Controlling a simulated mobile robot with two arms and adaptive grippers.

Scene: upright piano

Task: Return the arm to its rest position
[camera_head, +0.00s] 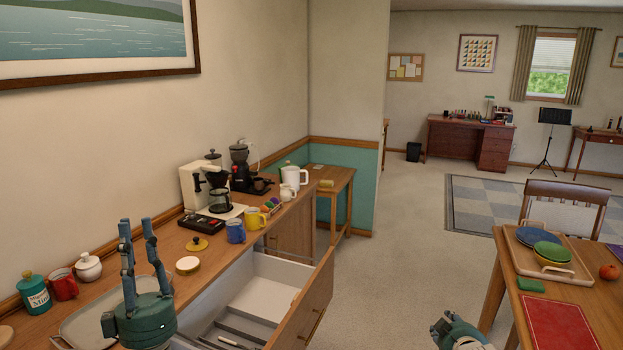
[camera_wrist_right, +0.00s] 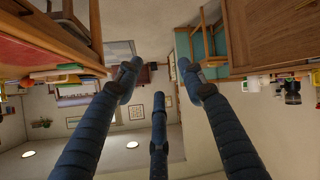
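My left gripper (camera_head: 137,240) shows at the lower left of the head view, its fingers pointing up and apart with nothing between them. It is in front of the wooden counter (camera_head: 283,222), near a grey tray (camera_head: 88,325). My right gripper (camera_head: 458,330) shows only in part at the bottom edge of the head view, between the counter and the dining table. In the right wrist view its fingers (camera_wrist_right: 160,88) are spread and hold nothing. That view is upside down.
A drawer (camera_head: 300,302) stands pulled out from the counter. Mugs, such as a blue mug (camera_head: 235,232), and a coffee maker (camera_head: 213,184) stand on the counter. A dining table (camera_head: 592,275) with a wooden tray (camera_head: 510,254) is at right. Carpet between them is clear.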

